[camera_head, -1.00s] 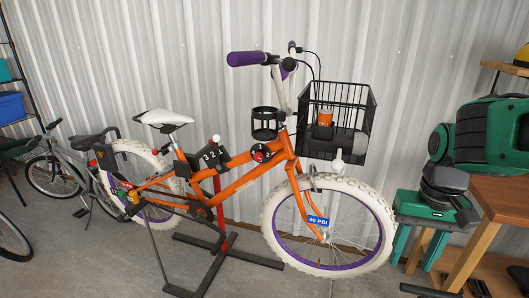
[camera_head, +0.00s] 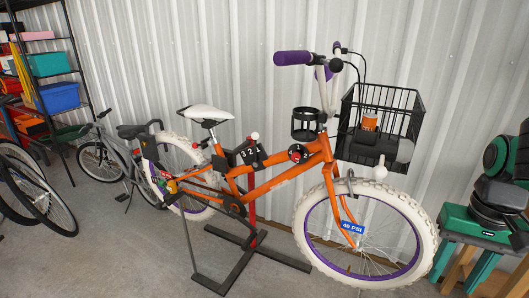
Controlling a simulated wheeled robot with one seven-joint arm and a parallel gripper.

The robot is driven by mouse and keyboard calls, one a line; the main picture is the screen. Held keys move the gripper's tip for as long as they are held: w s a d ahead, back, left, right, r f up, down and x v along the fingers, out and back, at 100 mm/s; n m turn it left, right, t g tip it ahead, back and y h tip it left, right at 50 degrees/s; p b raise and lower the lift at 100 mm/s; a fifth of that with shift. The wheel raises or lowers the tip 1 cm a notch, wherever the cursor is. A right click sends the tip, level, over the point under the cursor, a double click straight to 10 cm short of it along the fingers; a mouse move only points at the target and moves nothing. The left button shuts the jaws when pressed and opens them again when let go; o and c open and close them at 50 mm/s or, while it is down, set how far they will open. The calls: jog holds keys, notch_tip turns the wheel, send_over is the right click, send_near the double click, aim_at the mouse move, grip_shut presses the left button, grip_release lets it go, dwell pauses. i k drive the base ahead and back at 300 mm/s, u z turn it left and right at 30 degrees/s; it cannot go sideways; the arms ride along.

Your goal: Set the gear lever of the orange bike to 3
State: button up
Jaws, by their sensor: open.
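The orange bike (camera_head: 280,177) stands upright in the middle of the view, facing right. On its frame, below and in front of the white seat, is a black gear plate (camera_head: 242,158) with the white numbers 3, 2 and 1 from left to right. The gear lever (camera_head: 255,136) shows a white ball knob above the plate, near the 2 and 1. I cannot tell exactly which number it is at. My gripper is not in view.
A black stand (camera_head: 240,262) holds the bike above the concrete floor. A wire basket (camera_head: 378,125) sits at its front. A grey bike (camera_head: 115,165) and shelves (camera_head: 45,75) are at left, a green machine (camera_head: 472,228) at right. Floor in front is clear.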

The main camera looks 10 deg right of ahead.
aim_at(256, 136)
jog(key=k, duration=0.5)
jog(key=u, duration=0.65)
jog(key=i, duration=1.05)
jog(key=u, duration=0.5)
